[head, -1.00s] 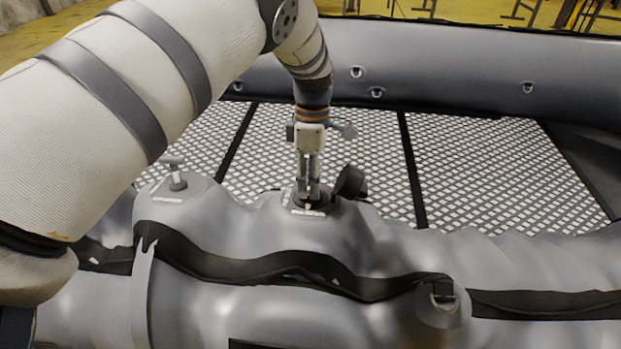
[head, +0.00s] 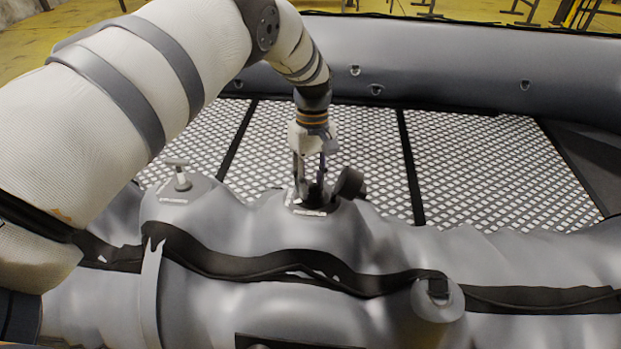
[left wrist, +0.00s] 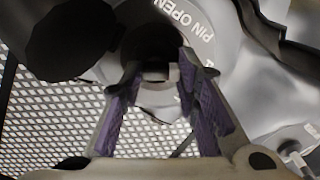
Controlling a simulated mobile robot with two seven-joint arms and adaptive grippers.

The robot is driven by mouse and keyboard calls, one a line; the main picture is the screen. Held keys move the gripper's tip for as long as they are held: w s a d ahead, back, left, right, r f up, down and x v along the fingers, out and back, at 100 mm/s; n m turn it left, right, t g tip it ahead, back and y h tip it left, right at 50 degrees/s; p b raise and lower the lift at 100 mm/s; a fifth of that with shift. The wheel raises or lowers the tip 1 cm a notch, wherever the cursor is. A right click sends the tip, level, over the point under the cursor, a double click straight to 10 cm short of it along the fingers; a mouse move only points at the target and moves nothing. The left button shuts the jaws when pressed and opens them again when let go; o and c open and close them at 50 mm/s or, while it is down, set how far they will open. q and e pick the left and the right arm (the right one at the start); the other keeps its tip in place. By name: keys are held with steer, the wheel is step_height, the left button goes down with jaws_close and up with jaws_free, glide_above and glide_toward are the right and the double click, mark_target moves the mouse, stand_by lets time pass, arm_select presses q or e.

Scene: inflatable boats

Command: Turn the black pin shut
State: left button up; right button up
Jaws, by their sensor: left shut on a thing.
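The black pin (left wrist: 156,70) sits inside the dark round valve opening in the left wrist view, with "PIN OPEN" printed on the grey collar (left wrist: 205,50) around it. My left gripper (head: 311,194) points down into this valve in the head view. In the left wrist view its purple-padded fingers (left wrist: 158,82) stand on both sides of the pin, shut on it and still apart by its width. The fingertips partly hide the pin. The open black valve cap (head: 350,183) hangs at the right of the valve; it also shows in the left wrist view (left wrist: 70,35). My right gripper is not in view.
A T-handled pump or valve fitting (head: 181,180) stands on the grey tube to the left. A black strap (head: 290,262) runs along the tube to a round patch (head: 437,298). The checkered boat floor (head: 480,170) behind is clear.

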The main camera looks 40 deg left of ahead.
arm_select(q)
steer(key=m, duration=0.6)
steer(key=shift+w+m, duration=0.1)
steer(key=shift+m, duration=0.2)
stand_by(0.5)
steer(key=o, duration=1.2)
steer(key=shift+c, duration=0.2)
step_height(320, 180, up, 12)
steer(key=w+a, duration=0.1)
steer(key=w, duration=0.1)
steer(key=shift+a+f, duration=0.15)
steer(key=shift+a, duration=0.05)
